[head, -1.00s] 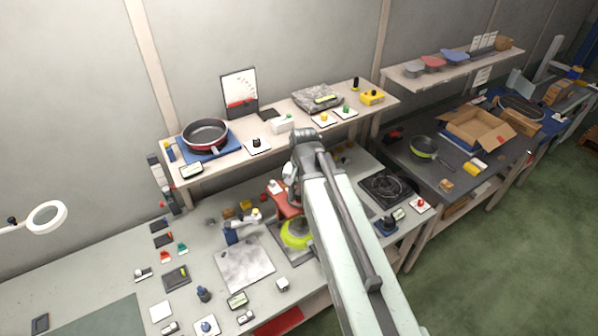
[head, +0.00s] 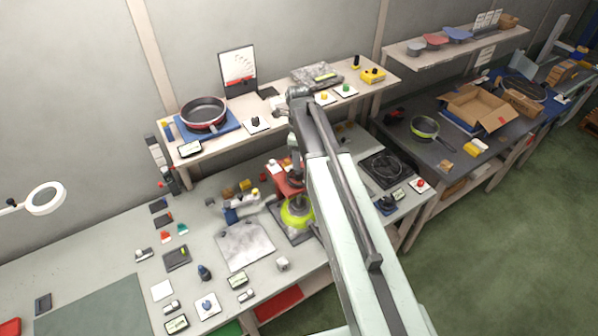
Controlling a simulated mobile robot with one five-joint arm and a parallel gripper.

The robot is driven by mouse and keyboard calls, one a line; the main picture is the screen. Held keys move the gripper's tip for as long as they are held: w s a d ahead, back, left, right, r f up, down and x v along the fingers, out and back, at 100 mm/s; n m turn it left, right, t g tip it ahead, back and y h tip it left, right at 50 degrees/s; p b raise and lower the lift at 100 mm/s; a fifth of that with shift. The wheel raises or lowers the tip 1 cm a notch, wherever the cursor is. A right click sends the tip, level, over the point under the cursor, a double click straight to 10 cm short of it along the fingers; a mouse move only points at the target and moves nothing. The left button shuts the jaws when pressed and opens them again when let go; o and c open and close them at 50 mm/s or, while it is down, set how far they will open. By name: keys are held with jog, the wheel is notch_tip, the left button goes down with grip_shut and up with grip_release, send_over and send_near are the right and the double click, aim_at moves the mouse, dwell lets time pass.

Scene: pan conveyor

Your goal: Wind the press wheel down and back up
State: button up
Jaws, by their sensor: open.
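The press stands on the near workbench, with a red upper part (head: 287,184) and a round yellow-green part (head: 296,213) low down. My own arm covers its right side, and I cannot make out the press wheel clearly. My arm reaches up from the bottom right, bends above the bench and hangs down behind its upper link. My gripper (head: 295,160) is a small dark shape at the lower end, close above the red part of the press. It is open and seems empty. Whether it touches the press I cannot tell.
A grey slab (head: 245,246) lies left of the press, with a blue-and-white device (head: 243,207) behind it. A raised shelf behind holds a pan (head: 204,113) on a blue mat. Small boxes and switches crowd the bench front. A black hob (head: 386,169) lies to the right.

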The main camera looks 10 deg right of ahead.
aim_at(299, 175)
notch_tip(299, 175, down, 7)
jog(key=b, duration=0.5)
jog(key=shift+r+b, duration=0.15)
jog(key=shift+b, duration=0.2)
jog(key=shift+r, duration=0.1)
jog(key=shift+c, duration=0.3)
grip_shut()
jog(key=shift+n, duration=0.4)
